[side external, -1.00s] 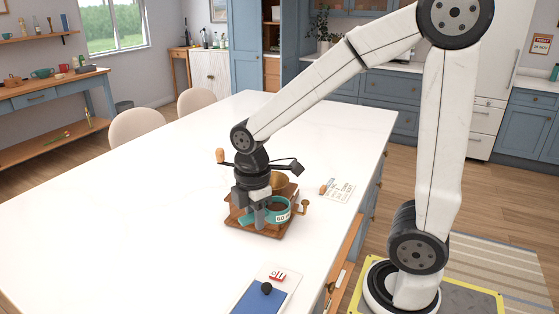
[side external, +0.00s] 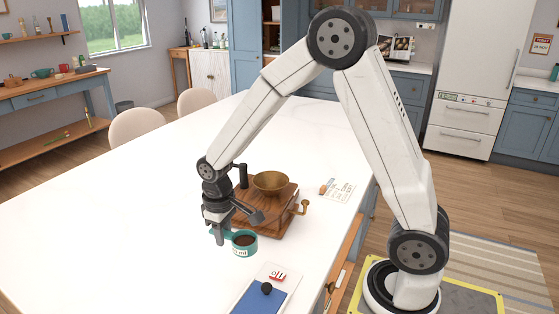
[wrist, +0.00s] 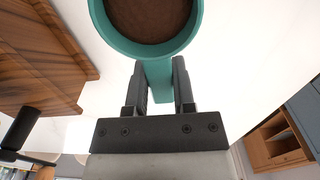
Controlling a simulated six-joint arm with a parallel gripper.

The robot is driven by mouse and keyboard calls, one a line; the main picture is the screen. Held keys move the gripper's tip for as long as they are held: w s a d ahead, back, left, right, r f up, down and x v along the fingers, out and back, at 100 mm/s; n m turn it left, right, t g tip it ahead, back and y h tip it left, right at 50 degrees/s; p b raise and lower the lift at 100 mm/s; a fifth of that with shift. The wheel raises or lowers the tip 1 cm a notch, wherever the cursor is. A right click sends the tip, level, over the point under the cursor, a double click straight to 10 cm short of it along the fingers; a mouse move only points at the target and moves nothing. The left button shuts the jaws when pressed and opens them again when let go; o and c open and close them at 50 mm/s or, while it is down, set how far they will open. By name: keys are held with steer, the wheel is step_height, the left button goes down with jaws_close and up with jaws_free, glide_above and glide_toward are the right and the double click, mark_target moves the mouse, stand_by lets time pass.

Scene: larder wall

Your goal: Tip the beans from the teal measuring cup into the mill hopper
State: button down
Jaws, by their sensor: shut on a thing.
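My gripper (side external: 221,236) is shut on the handle of the teal measuring cup (side external: 252,248). In the wrist view the handle (wrist: 160,88) runs between the two fingers, and the cup (wrist: 150,52) looks upright with dark brown contents inside. The mill has a wooden base (side external: 262,222) and a round brass hopper (side external: 271,183) on top. The cup is in front of the mill and to the left of the hopper, lower in the picture and not over it. I cannot tell how high the cup is above the table. The hopper's inside is partly visible and no beans show there.
The white table (side external: 120,215) is clear to the left.

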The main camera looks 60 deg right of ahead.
steer(key=shift+w+f+m, duration=0.25)
steer(key=shift+f+m, duration=0.15)
steer(key=shift+r, duration=0.1)
steer(key=shift+r, duration=2.95)
steer(key=shift+f, duration=3.05)
steer(key=shift+r, duration=3.05)
steer(key=shift+f, duration=0.1)
